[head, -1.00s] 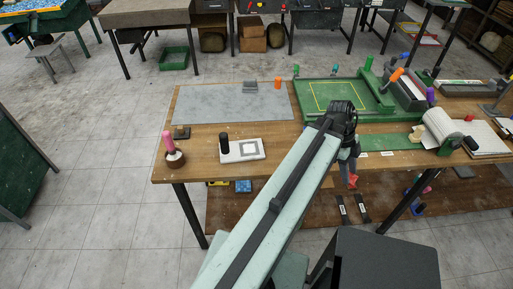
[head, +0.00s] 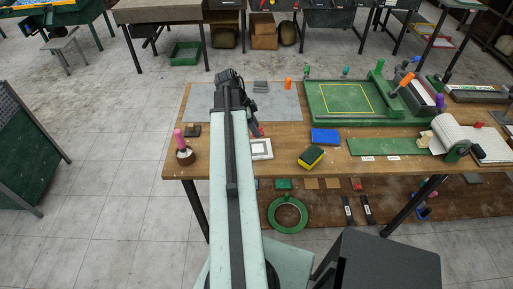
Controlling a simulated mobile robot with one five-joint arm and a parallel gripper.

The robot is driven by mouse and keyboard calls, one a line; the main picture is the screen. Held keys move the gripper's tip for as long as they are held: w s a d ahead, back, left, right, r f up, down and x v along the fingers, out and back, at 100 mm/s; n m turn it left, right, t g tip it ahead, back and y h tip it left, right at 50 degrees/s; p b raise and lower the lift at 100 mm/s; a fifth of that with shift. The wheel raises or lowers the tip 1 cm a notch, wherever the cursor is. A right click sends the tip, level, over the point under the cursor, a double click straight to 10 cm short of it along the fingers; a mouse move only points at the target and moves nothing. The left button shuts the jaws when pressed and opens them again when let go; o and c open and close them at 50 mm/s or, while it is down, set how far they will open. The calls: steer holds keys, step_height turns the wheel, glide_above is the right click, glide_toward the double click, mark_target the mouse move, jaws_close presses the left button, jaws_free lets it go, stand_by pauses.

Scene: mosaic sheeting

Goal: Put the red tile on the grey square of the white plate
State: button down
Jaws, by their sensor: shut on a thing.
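The white plate (head: 261,153) lies on the wooden bench, and its left part is hidden behind my arm. Its framed grey square (head: 260,147) shows just right of my arm. My gripper (head: 257,128) is just beyond the plate in the picture, partly hidden by my arm. It is shut on the small red tile (head: 261,131), of which only a bit shows. The tile appears above the bench near the plate's far edge; its exact height I cannot tell.
A yellow and dark sponge (head: 311,157) and a blue block (head: 325,136) lie right of the plate. A pink-handled tool (head: 179,139) stands on the left. A grey sheet (head: 285,105) and a green framed board (head: 345,99) lie behind.

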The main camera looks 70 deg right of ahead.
mark_target(259, 148)
steer(key=shift+f+b, duration=4.5)
steer(key=shift+f, duration=0.5)
steer(key=c, duration=0.8)
jaws_free()
steer(key=shift+r, duration=0.1)
steer(key=shift+r, duration=0.1)
steer(key=shift+r+p, duration=0.3)
steer(key=shift+p, duration=0.2)
steer(key=p+v, duration=1)
steer(key=v, duration=0.1)
steer(key=shift+w+r+p, duration=0.2)
steer(key=shift+r+p, duration=0.05)
steer(key=shift+p, duration=0.1)
steer(key=shift+a, duration=0.1)
